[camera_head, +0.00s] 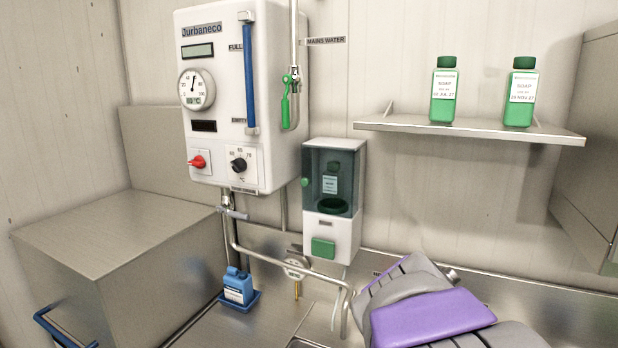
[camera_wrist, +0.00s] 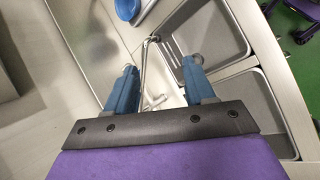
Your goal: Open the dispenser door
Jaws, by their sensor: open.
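The soap dispenser (camera_head: 334,200) is a white wall unit with a dark see-through door (camera_head: 327,179) on its upper front. The door looks shut, with a small round green knob (camera_head: 305,182) at its left edge. A soap bottle (camera_head: 331,178) shows behind the door, above a dark round opening. A green push pad (camera_head: 323,248) is on the lower front. My gripper (camera_wrist: 158,80) is open and empty in the wrist view, its two blue fingers apart above the sink area. In the head view my purple and grey arm is right of and below the dispenser; the fingers are hidden there.
Two green soap bottles (camera_head: 444,92) (camera_head: 521,93) stand on a wall shelf (camera_head: 470,128) at right. A white boiler (camera_head: 228,95) hangs left of the dispenser. A curved tap (camera_head: 335,285) is below it. A blue bottle (camera_head: 237,287) stands at lower left. Sink basins (camera_wrist: 210,40) show in the wrist view.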

